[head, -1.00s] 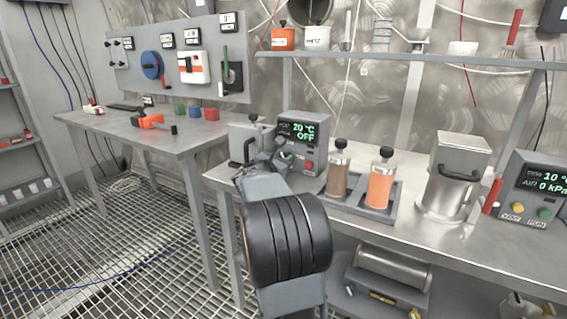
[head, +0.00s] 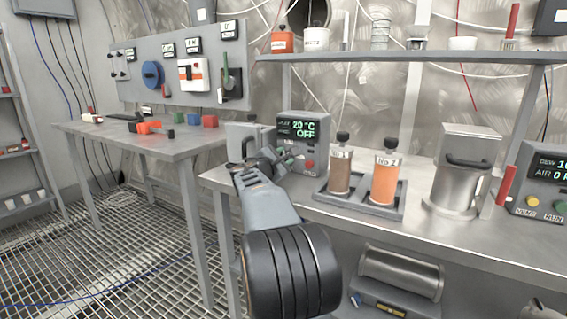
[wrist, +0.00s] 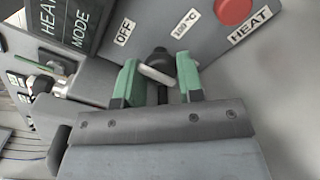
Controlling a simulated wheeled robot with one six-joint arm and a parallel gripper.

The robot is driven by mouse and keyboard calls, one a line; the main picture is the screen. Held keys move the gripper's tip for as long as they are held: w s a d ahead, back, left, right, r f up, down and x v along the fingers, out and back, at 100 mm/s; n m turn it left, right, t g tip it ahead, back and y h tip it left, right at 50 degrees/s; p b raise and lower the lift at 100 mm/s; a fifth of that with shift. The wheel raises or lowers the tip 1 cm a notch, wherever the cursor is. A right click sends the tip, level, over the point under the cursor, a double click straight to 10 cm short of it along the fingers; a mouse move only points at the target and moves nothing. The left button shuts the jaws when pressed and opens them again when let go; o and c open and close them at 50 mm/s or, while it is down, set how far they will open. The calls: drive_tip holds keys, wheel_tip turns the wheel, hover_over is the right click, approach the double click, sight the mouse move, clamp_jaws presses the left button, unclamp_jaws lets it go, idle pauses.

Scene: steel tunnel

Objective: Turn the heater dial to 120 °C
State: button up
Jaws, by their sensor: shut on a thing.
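The heater is a grey box (head: 318,122) on the bench with a green-lit display reading 20 °C OFF. A red HEAT button (wrist: 233,10) is right of the dial.
A tray (head: 360,209) with brown and orange jars stands right of the heater. A steel canister (head: 462,170) and a gauge box (head: 540,180) are further right. A grey box (head: 247,132) stands close left of the heater. A shelf (head: 420,57) runs above.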

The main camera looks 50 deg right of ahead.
drive_tip(key=shift+f, duration=0.1)
idle(0.3)
drive_tip(key=o, duration=0.7)
drive_tip(key=shift+w+a, duration=0.1)
drive_tip(key=shift+a, duration=0.05)
drive_tip(key=shift+o, duration=1.1)
drive_tip(key=shift+a, duration=0.45)
drive_tip(key=p+v, duration=0.2)
drive_tip(key=v, duration=1.1)
drive_tip(key=shift+p, duration=0.35)
drive_tip(key=shift+d, duration=0.15)
